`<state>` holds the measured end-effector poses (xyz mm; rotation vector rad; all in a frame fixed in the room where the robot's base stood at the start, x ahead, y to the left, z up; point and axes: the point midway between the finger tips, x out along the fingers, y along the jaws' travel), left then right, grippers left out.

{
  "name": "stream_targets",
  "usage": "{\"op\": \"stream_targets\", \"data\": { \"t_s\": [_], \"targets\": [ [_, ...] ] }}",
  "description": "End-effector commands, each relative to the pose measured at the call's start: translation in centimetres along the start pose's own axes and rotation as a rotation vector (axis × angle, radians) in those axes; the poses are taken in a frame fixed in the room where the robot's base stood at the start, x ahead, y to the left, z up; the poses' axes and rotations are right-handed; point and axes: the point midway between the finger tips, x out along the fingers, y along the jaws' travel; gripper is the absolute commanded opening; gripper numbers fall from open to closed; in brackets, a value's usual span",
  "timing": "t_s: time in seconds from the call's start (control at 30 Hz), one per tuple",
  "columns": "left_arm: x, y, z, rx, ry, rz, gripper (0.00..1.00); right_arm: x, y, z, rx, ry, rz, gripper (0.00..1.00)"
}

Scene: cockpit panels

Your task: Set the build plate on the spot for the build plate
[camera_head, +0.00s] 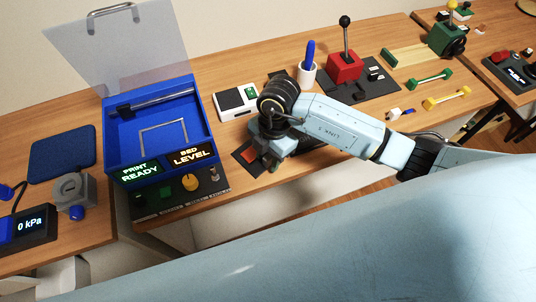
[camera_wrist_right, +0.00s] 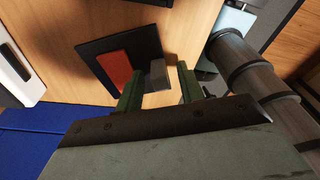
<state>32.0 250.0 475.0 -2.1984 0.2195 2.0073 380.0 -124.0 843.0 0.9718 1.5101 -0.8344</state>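A dark blue flat square with rounded corners (camera_head: 63,154), which looks like the build plate, lies on the table left of the blue printer (camera_head: 205,140). The printer's clear lid stands open. A pale rectangular outline (camera_head: 164,138), apparently the spot for the plate, marks its floor, and nothing covers it. My right gripper (camera_head: 270,162) is to the right of the printer, over a small black board. In the wrist view my right gripper (camera_wrist_right: 161,88) has its green fingers apart and holds nothing. A grey block (camera_wrist_right: 158,75) on the board shows beyond the fingertips. My left gripper is out of sight.
The black board (camera_wrist_right: 122,48) also bears a red block (camera_wrist_right: 115,70). A white box (camera_head: 236,101), a white cup with a blue handle (camera_head: 307,74) and a red lever box (camera_head: 344,67) stand behind. A grey device (camera_head: 74,190) stands in front of the blue square.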

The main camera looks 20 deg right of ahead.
Motion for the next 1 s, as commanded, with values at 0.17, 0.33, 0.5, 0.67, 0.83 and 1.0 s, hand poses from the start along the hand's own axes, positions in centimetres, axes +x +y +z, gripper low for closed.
{"op": "stream_targets", "data": {
  "t_s": [0.17, 0.33, 0.5, 0.67, 0.83, 1.0],
  "targets": [
    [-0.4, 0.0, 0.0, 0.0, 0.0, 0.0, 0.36, -2.5, 0.1, 0.0, 0.0, -0.002, 0.005, 0.38],
    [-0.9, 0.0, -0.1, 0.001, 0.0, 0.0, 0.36, -6.3, 0.1, 0.0, 0.0, -0.002, 0.006, 0.38],
    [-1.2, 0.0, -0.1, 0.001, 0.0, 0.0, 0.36, -9.6, 0.1, 0.0, -0.001, -0.001, 0.004, 0.38],
    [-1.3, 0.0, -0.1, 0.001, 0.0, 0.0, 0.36, -11.5, 0.1, 0.0, 0.001, -0.001, 0.002, 0.38],
    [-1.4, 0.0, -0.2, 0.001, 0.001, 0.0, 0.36, -12.2, 0.0, 0.0, 0.0, 0.0, 0.001, 0.38],
    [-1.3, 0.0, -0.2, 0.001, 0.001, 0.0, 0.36, -12.2, 0.0, 0.0, 0.0, 0.0, 0.0, 0.38]
  ]
}}
